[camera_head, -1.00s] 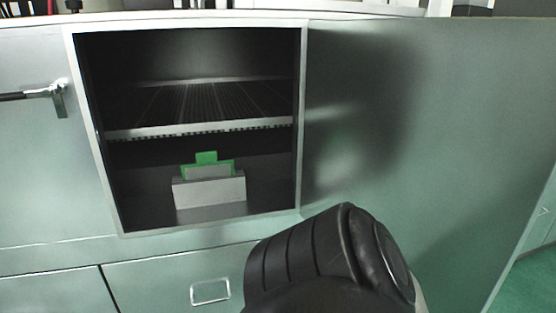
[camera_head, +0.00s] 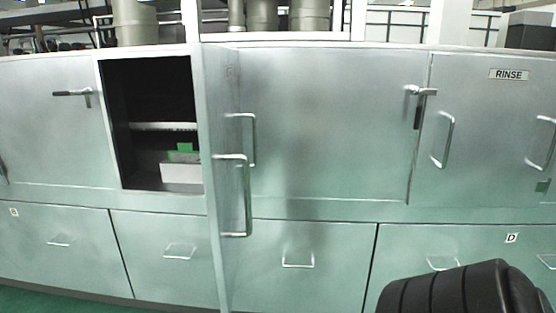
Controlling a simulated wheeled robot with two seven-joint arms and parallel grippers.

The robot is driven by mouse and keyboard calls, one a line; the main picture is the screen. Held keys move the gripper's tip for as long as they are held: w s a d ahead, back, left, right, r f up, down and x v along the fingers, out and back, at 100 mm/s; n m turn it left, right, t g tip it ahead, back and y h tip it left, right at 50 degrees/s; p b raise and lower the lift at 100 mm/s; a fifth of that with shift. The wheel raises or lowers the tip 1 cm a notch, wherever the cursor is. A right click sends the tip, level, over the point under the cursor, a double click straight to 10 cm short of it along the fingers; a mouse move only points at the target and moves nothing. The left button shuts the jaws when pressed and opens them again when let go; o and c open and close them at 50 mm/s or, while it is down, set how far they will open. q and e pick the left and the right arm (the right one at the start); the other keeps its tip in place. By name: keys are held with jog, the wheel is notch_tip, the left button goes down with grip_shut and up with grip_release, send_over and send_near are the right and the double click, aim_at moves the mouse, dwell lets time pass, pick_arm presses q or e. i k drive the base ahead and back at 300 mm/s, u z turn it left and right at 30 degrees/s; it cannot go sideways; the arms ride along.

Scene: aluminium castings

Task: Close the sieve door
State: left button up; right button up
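The sieve door (camera_head: 217,120) stands open at the right edge of the dark sieve compartment (camera_head: 150,90). It sticks out from the cabinet front and shows as a narrow, nearly edge-on metal panel. A long bar handle (camera_head: 247,205) is low on it. Inside the open compartment are a pale shelf edge (camera_head: 160,127) and a white block (camera_head: 180,173) with a green piece (camera_head: 184,148) on it. Neither gripper is in view. A black ribbed part of my arm is at the lower right, apart from the door.
Closed metal cabinet doors flank the compartment, with a latch (camera_head: 420,93) and a RINSE label (camera_head: 509,74) on the right. Drawers with handles (camera_head: 298,259) run below. Grey cylinders (camera_head: 262,15) stand on top. Green floor shows at the lower left.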

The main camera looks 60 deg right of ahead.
aim_at(217, 74)
jog(key=z, duration=1.55)
jog(key=i, duration=1)
jog(key=k, duration=1)
jog(key=u, duration=1.1)
jog(key=i, duration=0.65)
jog(key=z, duration=1.05)
